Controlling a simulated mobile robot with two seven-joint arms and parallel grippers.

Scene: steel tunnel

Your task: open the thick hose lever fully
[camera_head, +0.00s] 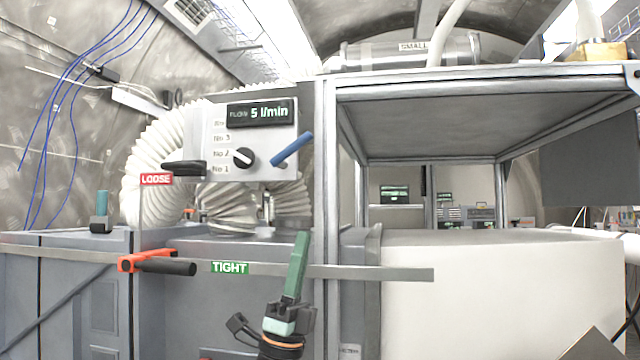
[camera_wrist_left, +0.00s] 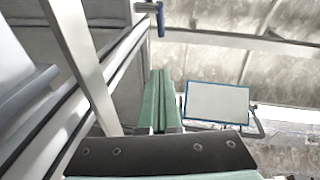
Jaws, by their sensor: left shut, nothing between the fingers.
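A blue lever (camera_head: 292,149) sticks out at a slant, up to the right, from the right side of the grey control panel (camera_head: 205,140). No label on it shows which hose it belongs to. A thick white ribbed hose (camera_head: 150,165) curves behind the panel's left side. My left gripper (camera_head: 302,236), with green fingers, is upright below the blue lever and apart from it, shut and empty. In the left wrist view its fingers (camera_wrist_left: 161,76) lie together, and a blue handle (camera_wrist_left: 160,20) shows beyond them. My right gripper is not in view.
A black knob (camera_head: 243,157) sits on the panel under the flow display (camera_head: 260,113). A flat metal bar with a TIGHT label (camera_head: 230,268) and an orange clamp (camera_head: 148,261) runs across in front. A metal frame post (camera_head: 325,200) stands right of the lever.

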